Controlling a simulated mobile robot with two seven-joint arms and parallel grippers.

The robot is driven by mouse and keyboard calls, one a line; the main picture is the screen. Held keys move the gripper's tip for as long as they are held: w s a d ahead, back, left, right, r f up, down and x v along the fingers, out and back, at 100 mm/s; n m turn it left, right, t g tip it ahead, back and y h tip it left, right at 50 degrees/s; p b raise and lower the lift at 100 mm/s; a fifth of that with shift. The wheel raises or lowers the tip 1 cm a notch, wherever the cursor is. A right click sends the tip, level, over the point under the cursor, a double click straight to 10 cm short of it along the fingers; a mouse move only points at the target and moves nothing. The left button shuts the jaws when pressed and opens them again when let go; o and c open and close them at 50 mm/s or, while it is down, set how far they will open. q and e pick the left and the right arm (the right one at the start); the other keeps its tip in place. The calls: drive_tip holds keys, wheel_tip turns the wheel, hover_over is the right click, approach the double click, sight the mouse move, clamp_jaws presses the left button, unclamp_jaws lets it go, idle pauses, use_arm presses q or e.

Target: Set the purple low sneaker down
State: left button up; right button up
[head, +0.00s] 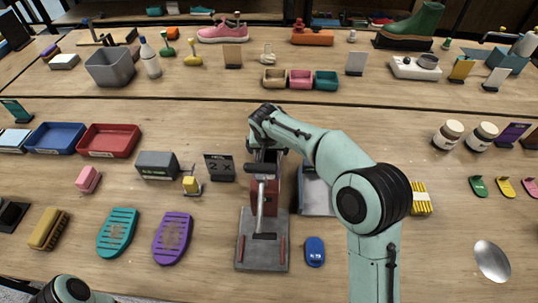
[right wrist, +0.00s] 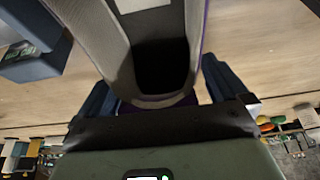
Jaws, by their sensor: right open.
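The purple low sneaker (right wrist: 108,38) fills the upper middle of the right wrist view. I see its grey collar, dark opening and purple edge. My right gripper (head: 264,160) is open, with one dark blue finger on each side of the sneaker's near end; I cannot tell whether they touch it. In the head view this gripper points down over a grey-based stand (head: 262,250) with a dark red block and a metal handle. I cannot make out the sneaker there, with my arm and gripper in the way. My left gripper is out of view; only part of my left arm shows.
A grey plate (head: 318,192) lies partly behind my right arm. A blue oval piece (head: 315,251) is right of the stand. A purple sole-shaped piece (head: 172,238) and a teal one (head: 118,232) lie to the left.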

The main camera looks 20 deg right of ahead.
drive_tip(key=shift+r, duration=0.1)
drive_tip(key=c, duration=1.2)
use_arm(q)
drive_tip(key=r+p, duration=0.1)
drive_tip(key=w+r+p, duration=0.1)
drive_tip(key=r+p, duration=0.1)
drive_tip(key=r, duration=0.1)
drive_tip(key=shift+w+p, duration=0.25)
drive_tip(key=shift+p, duration=0.15)
use_arm(e)
wheel_tip(320, 180, up, 18)
drive_tip(key=shift+c, duration=0.2)
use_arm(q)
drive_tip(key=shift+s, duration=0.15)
